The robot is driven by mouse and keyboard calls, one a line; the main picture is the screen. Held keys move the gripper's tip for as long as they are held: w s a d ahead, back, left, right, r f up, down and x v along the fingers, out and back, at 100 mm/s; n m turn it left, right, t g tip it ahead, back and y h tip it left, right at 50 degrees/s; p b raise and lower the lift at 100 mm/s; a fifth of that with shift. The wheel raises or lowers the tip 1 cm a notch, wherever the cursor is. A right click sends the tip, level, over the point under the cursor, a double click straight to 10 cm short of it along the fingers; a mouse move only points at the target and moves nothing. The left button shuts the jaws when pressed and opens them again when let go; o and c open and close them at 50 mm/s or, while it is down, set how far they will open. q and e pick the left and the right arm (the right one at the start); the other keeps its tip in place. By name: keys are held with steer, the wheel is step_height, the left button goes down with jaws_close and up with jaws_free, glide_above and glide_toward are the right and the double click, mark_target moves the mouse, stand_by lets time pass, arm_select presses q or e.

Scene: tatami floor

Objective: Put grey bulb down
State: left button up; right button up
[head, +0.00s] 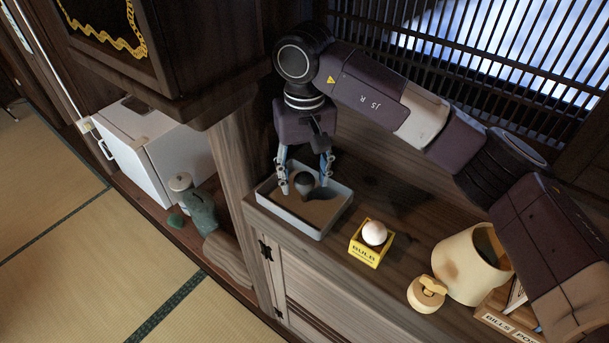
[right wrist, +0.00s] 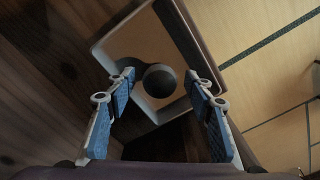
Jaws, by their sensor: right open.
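The grey bulb (head: 304,183) is in the shallow grey tray (head: 318,234) on the wooden cabinet top. It looks dark and round and also shows in the right wrist view (right wrist: 159,80). My right gripper (head: 305,184) is over the tray from above, its two blue-padded fingers apart with the bulb between or just beyond them. In the right wrist view, gaps show between the bulb and both fingers (right wrist: 160,90). Whether the bulb's underside rests fully on the tray floor is hard to see. My left gripper is not in view.
A yellow box (head: 367,252) holding a white bulb (head: 374,233) stands right of the tray. Further right are a cream lampshade (head: 465,268), a small round wooden piece (head: 426,294) and a labelled wooden box (head: 500,322). A wooden post (head: 238,160) rises close left of the tray.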

mark_target(304, 175)
steer(key=shift+r, duration=0.3)
steer(key=shift+r+p, duration=0.3)
step_height(304, 175, up, 12)
steer(key=b, duration=0.2)
steer(key=shift+f, duration=0.25)
